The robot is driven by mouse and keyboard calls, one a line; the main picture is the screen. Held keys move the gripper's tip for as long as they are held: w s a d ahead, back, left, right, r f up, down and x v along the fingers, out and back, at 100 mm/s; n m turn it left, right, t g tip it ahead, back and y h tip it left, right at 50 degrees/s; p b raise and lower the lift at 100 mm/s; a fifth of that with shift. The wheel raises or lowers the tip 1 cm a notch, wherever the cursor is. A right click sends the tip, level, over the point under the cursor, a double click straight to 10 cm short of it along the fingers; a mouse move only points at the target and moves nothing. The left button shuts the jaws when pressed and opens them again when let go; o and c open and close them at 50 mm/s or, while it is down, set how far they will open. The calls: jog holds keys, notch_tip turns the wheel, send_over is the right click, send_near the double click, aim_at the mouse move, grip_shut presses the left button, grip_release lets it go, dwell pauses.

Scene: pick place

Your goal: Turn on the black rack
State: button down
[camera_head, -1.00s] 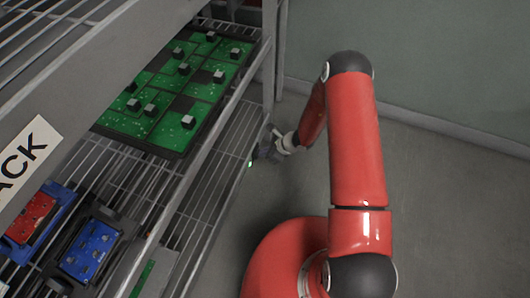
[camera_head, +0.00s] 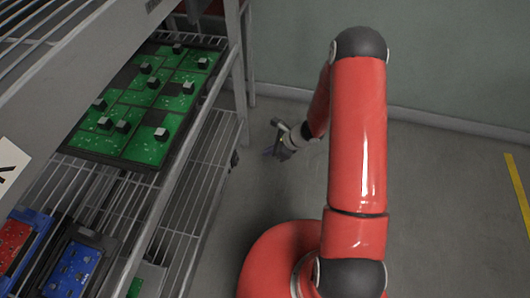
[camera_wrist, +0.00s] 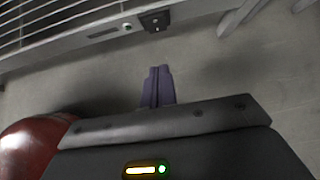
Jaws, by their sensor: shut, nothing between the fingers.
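The rack (camera_head: 225,100), with grey wire shelves and posts, stands on the left in the head view. Its lower edge crosses the top of the wrist view (camera_wrist: 75,42). A black switch block (camera_wrist: 155,21) sits at that edge, beside a small panel with a round button (camera_wrist: 127,27). A small dark part (camera_head: 234,158) shows low on the rack in the head view. My gripper (camera_wrist: 157,70) has its purple fingers together and empty, pointing toward the block with a gap between. In the head view my gripper (camera_head: 270,152) hangs right of the rack, apart from it.
A black tray of green circuit boards (camera_head: 125,167) lies on the upper shelf. Blue (camera_head: 75,270) and red (camera_head: 14,242) boards in bins sit lower left. A wall stands behind. The floor right of my arm is clear, with a yellow line (camera_head: 519,190).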

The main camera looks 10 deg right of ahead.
aim_at(236, 159)
jog(key=d+f+m+t+y+b, duration=0.1)
jog(key=f+m+y, duration=0.3)
jog(key=m, duration=0.5)
jog(key=s+d+f+m+t+y+b, duration=0.1)
jog(key=d+f+m+t+y+b, duration=0.1)
jog(key=m, duration=0.7)
notch_tip(236, 159, down, 4)
jog(key=shift+s+d+r+y+b, duration=0.15)
jog(key=shift+s+d+y+b, duration=0.15)
jog(key=shift+d+y+b, duration=0.5)
jog(key=shift+a, duration=0.25)
jog(key=x, duration=1.4)
jog(key=shift+r, duration=0.1)
jog(key=shift+b, duration=0.3)
